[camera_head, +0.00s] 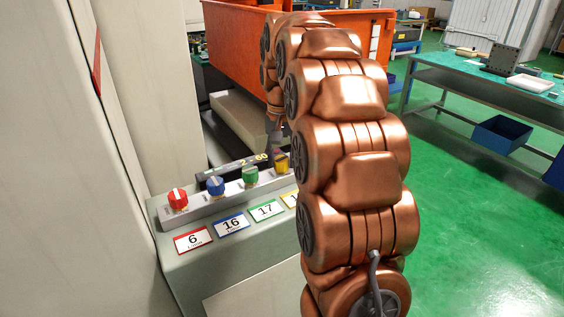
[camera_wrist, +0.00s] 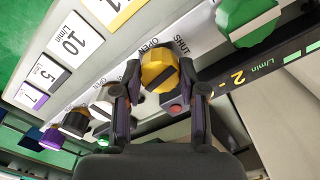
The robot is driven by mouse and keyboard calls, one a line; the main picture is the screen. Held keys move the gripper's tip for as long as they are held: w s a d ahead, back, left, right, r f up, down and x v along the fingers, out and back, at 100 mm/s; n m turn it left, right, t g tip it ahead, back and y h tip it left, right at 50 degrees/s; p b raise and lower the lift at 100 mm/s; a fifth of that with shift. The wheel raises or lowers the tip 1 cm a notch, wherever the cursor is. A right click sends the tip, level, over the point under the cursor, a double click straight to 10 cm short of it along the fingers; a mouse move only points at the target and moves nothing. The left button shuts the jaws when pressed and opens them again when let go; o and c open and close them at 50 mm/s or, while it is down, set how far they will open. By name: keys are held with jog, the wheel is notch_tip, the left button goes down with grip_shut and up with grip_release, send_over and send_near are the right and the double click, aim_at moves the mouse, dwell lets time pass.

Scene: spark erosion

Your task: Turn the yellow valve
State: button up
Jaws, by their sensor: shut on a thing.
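The yellow valve (camera_wrist: 160,70) is a round knob with a dark stripe across its face. It sits on the valve panel, and my gripper (camera_wrist: 160,88) is around it in the wrist view, one finger on each side, shut on it. In the head view the yellow valve (camera_head: 282,162) is at the right end of the visible row, partly hidden by my gripper (camera_head: 277,143) and arm.
Beside it stand a green valve (camera_head: 250,174), a blue valve (camera_head: 215,185) and a red valve (camera_head: 178,198). White and black valves (camera_wrist: 76,122) are close on the other side. A machine wall (camera_head: 60,150) rises at left. Green floor is open at right.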

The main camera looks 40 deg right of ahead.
aim_at(281, 159)
jog(key=shift+m+b, duration=0.35)
jog(key=shift+m, duration=0.85)
jog(key=o, duration=1.1)
jog(key=shift+o, duration=0.2)
jog(key=shift+r, duration=0.1)
jog(key=shift+r, duration=3.7)
jog(key=shift+a, duration=0.1)
